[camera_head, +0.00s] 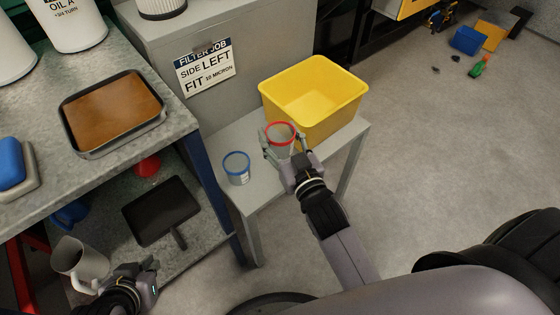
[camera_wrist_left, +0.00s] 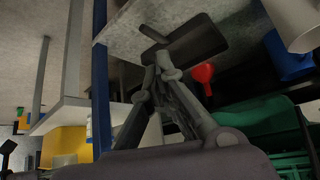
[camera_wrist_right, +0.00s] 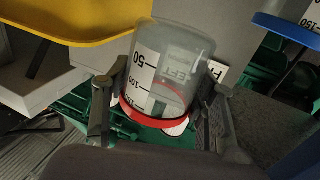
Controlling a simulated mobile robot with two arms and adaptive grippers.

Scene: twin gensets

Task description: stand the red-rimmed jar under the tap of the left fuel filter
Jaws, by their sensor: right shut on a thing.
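The red-rimmed jar (camera_head: 281,138) is clear, with graduation marks. It is at the front left of the yellow bin, over the small grey table. My right gripper (camera_head: 283,148) is shut on it, one finger on each side. The jar fills the middle of the right wrist view (camera_wrist_right: 165,75). I cannot tell whether its base touches the table. My left gripper (camera_head: 148,268) is low at the left, by the workbench's lower shelf. Its fingertips (camera_wrist_left: 163,62) meet with nothing between them. No fuel filter tap is in view.
A blue-rimmed jar (camera_head: 237,168) stands on the small table (camera_head: 240,201). The yellow bin (camera_head: 313,95) stands behind. A sign (camera_head: 205,68) reads side left, fit 10 micron. The workbench (camera_head: 190,105) holds a tray (camera_head: 112,110). Floor at the right is mostly clear.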

